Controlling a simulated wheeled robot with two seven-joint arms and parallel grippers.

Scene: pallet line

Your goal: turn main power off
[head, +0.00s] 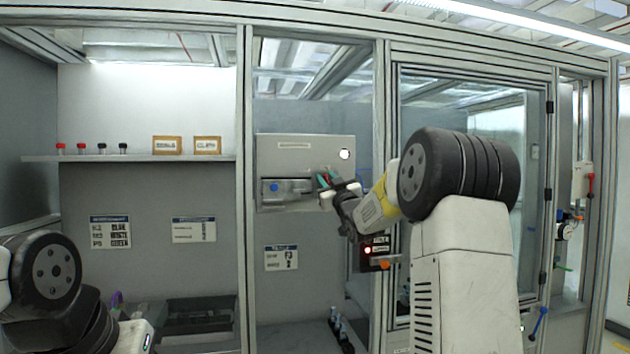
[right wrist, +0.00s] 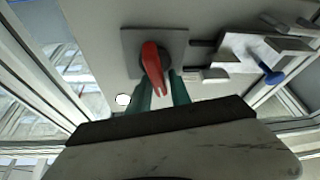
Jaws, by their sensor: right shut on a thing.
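A grey control box (head: 305,145) is mounted on the panel in front of me. In the right wrist view a red switch handle (right wrist: 152,62) sits on a square grey plate (right wrist: 130,42) on the box face. My right gripper (head: 333,185) is at the lower right of the box. In the right wrist view its green fingertips (right wrist: 163,90) are on either side of the handle's lower end, shut on it. The switch's label and marks cannot be read. In the head view my gripper mostly hides the handle. My left arm shows at lower left, but its gripper does not.
A metal latch with a blue knob (head: 274,187) is left of my right gripper. A small dark box with a red light (head: 368,251) is below my right forearm. Aluminium posts frame the panel.

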